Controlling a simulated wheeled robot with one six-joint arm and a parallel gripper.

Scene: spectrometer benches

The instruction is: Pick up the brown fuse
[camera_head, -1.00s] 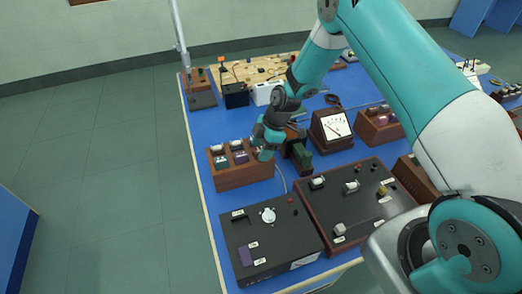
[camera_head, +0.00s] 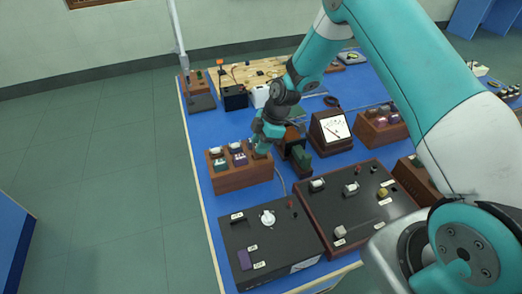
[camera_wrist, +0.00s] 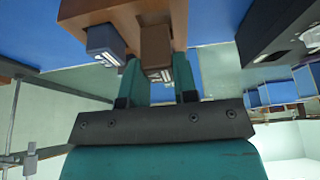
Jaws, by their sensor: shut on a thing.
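The brown fuse (camera_wrist: 155,48) shows in the wrist view between the two fingers of my gripper (camera_wrist: 158,84). The jaws are shut on it, and a pale label shows on its near end. The wooden fuse rack (camera_wrist: 85,12) lies directly beyond it; I cannot tell whether the fuse is still seated there. A blue-purple fuse (camera_wrist: 104,40) stands beside it in the rack. In the head view my gripper (camera_head: 262,150) is at the right end of the rack (camera_head: 240,181) and hides the brown fuse.
A dark box with a white knob (camera_head: 262,243) and a wood-edged panel (camera_head: 345,215) lie in front. A small dark green part (camera_head: 301,158) stands close right of my gripper, with a dial meter (camera_head: 333,128) beyond. A second rack (camera_head: 380,130) is at the right.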

